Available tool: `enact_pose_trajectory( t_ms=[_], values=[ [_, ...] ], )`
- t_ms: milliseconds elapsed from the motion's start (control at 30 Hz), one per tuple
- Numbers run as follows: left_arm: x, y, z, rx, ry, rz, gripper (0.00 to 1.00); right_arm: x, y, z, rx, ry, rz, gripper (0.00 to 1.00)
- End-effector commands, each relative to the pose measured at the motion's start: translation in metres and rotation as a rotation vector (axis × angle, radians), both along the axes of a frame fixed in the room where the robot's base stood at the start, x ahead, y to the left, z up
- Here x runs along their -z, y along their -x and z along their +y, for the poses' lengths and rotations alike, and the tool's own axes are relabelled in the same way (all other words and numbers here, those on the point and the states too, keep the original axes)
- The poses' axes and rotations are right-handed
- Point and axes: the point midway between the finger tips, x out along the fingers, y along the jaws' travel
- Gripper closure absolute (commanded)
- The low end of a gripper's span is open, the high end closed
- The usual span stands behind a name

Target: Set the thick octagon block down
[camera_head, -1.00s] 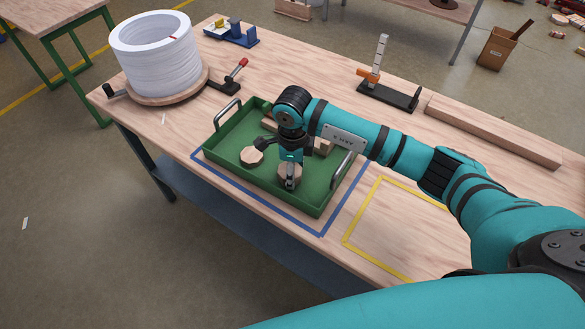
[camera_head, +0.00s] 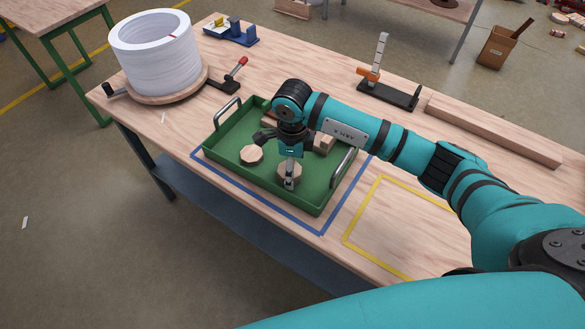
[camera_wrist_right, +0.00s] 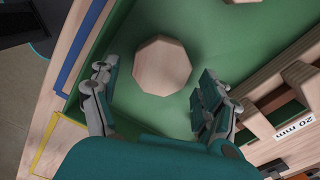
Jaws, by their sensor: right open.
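The thick octagon block (camera_head: 294,169), pale wood, lies flat in the green tray (camera_head: 226,171), toward its near right end. My right gripper (camera_head: 288,178) is open above it, partly hiding it in the head view. In the right wrist view the octagon block (camera_wrist_right: 162,66) rests on the green tray floor, between and slightly ahead of the spread fingers (camera_wrist_right: 157,76), with gaps on both sides. A second octagon piece (camera_head: 251,154) lies to its left in the tray. My left gripper is not in view.
Wooden pieces (camera_head: 323,143) stand along the tray's far side; one beside the right finger bears a "20 mm" label (camera_wrist_right: 294,130). Metal handles (camera_head: 342,169) rise at the tray ends. Blue tape surrounds the tray. The yellow-taped area (camera_head: 400,228) is clear.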

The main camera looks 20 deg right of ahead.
Motion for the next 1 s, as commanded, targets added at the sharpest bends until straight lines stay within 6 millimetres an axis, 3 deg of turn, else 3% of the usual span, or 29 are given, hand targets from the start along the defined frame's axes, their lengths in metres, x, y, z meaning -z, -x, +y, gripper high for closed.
enact_pose_trajectory(
  t_ms=[300, 500, 1000],
  values=[
    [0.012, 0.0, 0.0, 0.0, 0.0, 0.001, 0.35, -0.068, -0.001, 0.0, -0.001, 0.001, -0.005, 0.21],
    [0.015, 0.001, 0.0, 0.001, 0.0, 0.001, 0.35, -0.098, -0.001, 0.0, 0.001, 0.0, -0.002, 0.21],
    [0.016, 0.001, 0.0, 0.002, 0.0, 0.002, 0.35, -0.108, 0.0, 0.0, 0.0, 0.0, 0.0, 0.21]
  ],
)
